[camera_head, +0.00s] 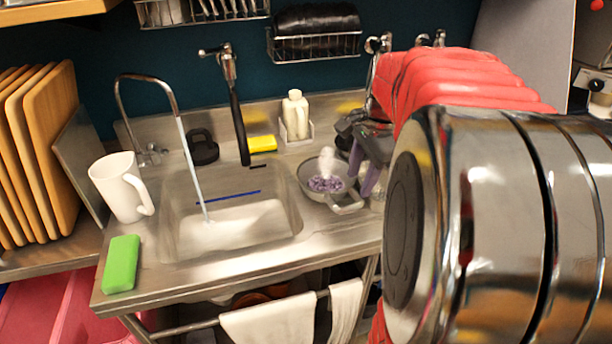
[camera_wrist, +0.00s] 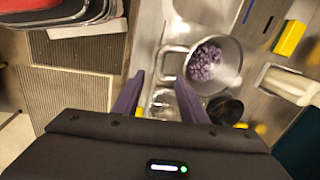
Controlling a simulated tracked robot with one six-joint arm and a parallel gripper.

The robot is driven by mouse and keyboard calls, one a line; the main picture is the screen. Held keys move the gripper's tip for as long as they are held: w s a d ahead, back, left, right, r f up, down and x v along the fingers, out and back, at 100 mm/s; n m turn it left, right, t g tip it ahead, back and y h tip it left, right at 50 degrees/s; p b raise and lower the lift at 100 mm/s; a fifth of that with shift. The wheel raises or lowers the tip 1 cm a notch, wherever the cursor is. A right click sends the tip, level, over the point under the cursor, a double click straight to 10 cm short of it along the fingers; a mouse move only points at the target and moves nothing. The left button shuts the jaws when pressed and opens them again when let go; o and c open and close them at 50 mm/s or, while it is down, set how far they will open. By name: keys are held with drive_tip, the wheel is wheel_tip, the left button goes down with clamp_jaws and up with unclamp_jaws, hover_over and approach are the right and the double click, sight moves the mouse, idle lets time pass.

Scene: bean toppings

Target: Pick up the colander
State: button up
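The colander (camera_head: 348,208) is a grey metal bowl with a loop handle, standing on the steel counter just right of the sink. Purple beans (camera_head: 325,184) lie in it. In the wrist view the colander (camera_wrist: 229,82) is right of and beyond the fingertips, with its handle (camera_wrist: 168,64) pointing left. My gripper (camera_head: 360,183) has purple fingers, which hang close to the colander's right side. In the wrist view my gripper (camera_wrist: 159,78) has its fingers spread, with the handle just beyond the tips. Nothing is visibly clamped between them.
A clear glass-like item (camera_wrist: 164,104) shows between the fingers. A dark round container (camera_wrist: 224,108) is near the right finger. The sink (camera_head: 235,222) has running water. A white mug (camera_head: 120,186), green sponge (camera_head: 122,262), yellow sponge (camera_head: 263,144) and white bottle (camera_head: 295,115) surround it.

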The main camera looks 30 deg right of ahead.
sight(352, 205)
drive_tip(key=f, duration=0.3)
drive_tip(key=w+f, duration=0.1)
drive_tip(key=f, duration=0.3)
drive_tip(key=shift+w+d, duration=0.1)
drive_tip(key=shift+w, duration=0.1)
drive_tip(key=shift+f, duration=0.1)
drive_tip(key=shift+w+d+f, duration=0.1)
drive_tip(key=shift+w+f, duration=0.15)
drive_tip(key=shift+f, duration=0.95)
drive_tip(key=shift+w+d+f, duration=0.1)
drive_tip(key=shift+w+f, duration=0.1)
drive_tip(key=shift+f, duration=1)
clamp_jaws()
